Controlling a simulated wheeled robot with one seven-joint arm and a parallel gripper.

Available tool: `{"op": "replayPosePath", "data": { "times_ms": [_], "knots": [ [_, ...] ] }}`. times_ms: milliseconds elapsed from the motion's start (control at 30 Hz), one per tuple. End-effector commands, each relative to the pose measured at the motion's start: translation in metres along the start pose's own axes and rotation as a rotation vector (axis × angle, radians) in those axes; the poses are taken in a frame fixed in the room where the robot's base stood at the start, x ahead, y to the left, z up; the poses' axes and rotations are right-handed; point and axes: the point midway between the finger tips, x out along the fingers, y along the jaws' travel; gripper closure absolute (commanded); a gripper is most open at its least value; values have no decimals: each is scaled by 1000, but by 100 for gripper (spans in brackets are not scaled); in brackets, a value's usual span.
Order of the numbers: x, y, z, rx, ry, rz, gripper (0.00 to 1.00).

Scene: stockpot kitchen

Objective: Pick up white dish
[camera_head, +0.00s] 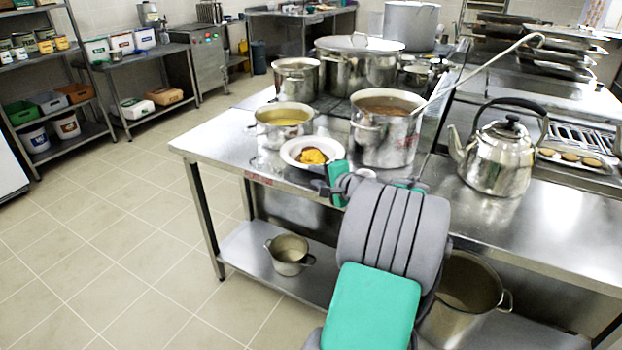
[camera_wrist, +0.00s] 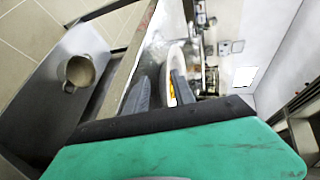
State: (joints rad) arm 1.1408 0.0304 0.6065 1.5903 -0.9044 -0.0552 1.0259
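The white dish (camera_head: 289,152) is a shallow round bowl with yellow and dark food in it. It sits near the front edge of the steel table (camera_head: 215,140), at the table's left end. My gripper (camera_head: 322,182) is at the near right side of the dish, partly hidden by my arm. In the wrist view my gripper (camera_wrist: 160,84) is open, with a clear gap between the two dark fingers. The dish (camera_wrist: 176,52) shows between and beyond the fingertips. I cannot tell whether its rim lies between them or whether they touch it.
A pot of yellow liquid (camera_head: 283,124) stands behind and left of the dish. A larger stockpot (camera_head: 385,140) with a ladle stands close on its right. A kettle (camera_head: 497,160) is farther right. A small pot (camera_head: 289,255) is on the lower shelf. The floor at left is clear.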

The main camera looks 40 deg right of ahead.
Motion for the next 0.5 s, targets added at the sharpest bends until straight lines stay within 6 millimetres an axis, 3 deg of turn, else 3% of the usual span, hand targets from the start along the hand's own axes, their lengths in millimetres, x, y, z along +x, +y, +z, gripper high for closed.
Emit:
{"op": "replayPosePath", "data": {
  "times_ms": [33, 100, 500],
  "knots": [
    [-3, 10, -20, 52, 25, -35, 70],
    [-5, 9, -32, 94, 38, -66, 70],
    [56, 4, -41, 100, 37, -69, 70]
  ]
}}
